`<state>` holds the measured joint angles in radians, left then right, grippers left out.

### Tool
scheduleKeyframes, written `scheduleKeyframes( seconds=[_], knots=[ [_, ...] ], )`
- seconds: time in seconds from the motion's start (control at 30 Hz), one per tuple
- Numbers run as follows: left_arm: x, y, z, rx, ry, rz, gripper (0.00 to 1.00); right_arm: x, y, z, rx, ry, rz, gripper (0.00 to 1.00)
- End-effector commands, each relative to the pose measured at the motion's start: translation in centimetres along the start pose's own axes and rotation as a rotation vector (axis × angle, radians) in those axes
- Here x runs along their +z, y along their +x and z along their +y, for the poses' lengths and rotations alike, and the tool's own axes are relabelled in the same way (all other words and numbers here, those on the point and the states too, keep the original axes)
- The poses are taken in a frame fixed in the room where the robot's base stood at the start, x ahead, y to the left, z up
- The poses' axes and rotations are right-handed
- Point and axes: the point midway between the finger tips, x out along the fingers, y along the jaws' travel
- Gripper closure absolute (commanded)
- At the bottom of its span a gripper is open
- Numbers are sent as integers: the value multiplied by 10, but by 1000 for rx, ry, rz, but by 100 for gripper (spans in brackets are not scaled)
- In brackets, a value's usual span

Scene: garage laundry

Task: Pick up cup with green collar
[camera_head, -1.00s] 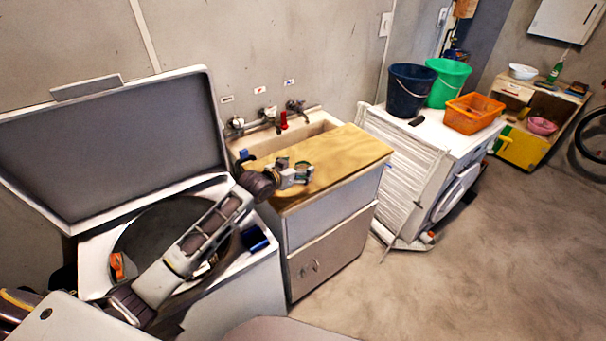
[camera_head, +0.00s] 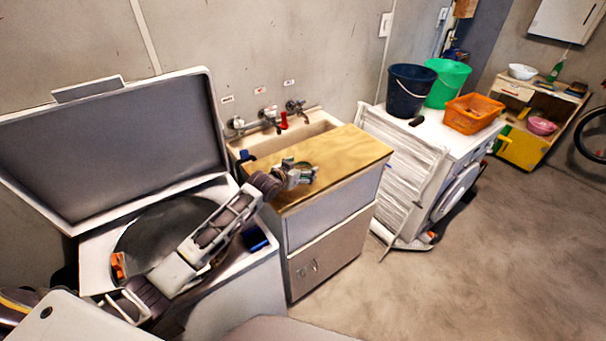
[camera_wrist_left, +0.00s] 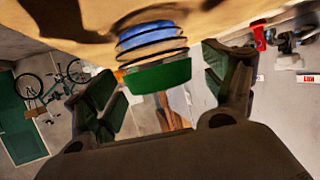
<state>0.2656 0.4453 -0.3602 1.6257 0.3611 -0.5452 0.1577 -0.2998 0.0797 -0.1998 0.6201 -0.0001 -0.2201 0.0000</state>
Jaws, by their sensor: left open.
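The cup with the green collar (camera_wrist_left: 158,75) shows in the left wrist view as a blue body with dark rings and a green band. It is at the wooden counter, which fills the top of that tilted view. My left gripper (camera_wrist_left: 165,88) is open, with one finger on each side of the cup; contact cannot be told. In the head view my left gripper (camera_head: 305,176) is low over the front part of the wooden counter (camera_head: 350,155), and it mostly hides the cup. My right gripper is not in view.
A sink (camera_head: 315,130) with taps and a red item (camera_head: 284,121) lies behind the counter. The open-lidded washer (camera_head: 262,290) stands at the left, under my left arm. Buckets (camera_head: 411,90) and an orange basket (camera_head: 473,114) stand on the white machine at the right.

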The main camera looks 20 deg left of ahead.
Motion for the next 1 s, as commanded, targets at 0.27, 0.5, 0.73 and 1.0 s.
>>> scheduleKeyframes(
  seconds=[0.27, 0.5, 0.73, 1.0],
  knots=[
    [0, 11, 0, 0, 0, -1, 16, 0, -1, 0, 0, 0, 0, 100],
    [0, 11, 0, 0, 0, -1, 16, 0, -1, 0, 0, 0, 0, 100],
    [0, 11, 0, 0, 0, -1, 19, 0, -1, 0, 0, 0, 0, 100],
    [1, 11, 0, 0, 0, -1, 54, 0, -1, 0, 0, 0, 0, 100]
  ],
)
